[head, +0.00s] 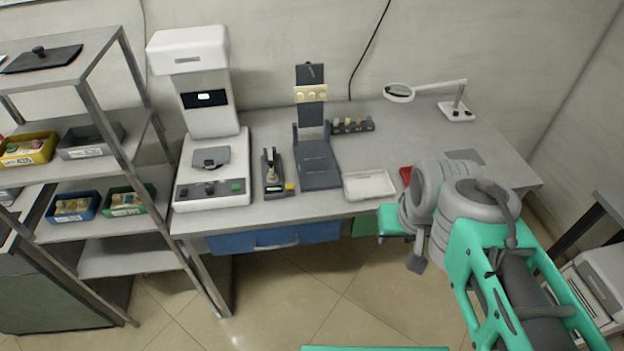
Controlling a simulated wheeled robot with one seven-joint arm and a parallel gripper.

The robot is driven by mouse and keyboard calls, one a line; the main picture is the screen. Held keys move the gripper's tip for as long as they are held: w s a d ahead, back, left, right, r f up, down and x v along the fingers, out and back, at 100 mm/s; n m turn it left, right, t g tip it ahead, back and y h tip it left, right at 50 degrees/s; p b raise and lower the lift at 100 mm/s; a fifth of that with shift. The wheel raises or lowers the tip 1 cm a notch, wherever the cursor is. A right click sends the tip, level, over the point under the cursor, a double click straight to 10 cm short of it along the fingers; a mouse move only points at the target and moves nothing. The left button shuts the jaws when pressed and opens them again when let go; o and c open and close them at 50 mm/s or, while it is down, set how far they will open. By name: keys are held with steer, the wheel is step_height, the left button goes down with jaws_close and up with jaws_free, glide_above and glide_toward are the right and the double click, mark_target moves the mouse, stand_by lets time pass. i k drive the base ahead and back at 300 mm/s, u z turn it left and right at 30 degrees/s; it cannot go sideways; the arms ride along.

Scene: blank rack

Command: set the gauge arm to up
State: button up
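I cannot tell for sure which part is the gauge arm. A small dark fixture (272,188) stands on the bench left of centre, with a short upright metal piece on it and a yellow patch at its front right. Right of it is a dark stand (318,165) with a flat base, an upright back and a cream plate (310,93) with round knobs. A small dark lever-like piece (310,70) shows at the stand's top. My arm is at the right, over the bench's front edge. A dark end piece (417,264) hangs there, apart from both fixtures; its fingers cannot be made out.
A white machine (212,170) stands on the bench (405,135) at left. A white tray (369,185), a dark block with small pieces (352,126) and a magnifier lamp (399,92) are also on it. A shelf rack (110,150) with bins stands at far left.

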mark_target(270, 162)
steer(key=u, duration=0.8)
steer(key=i, duration=0.45)
steer(key=u, duration=1.15)
steer(key=i, duration=0.65)
steer(key=u, duration=0.5)
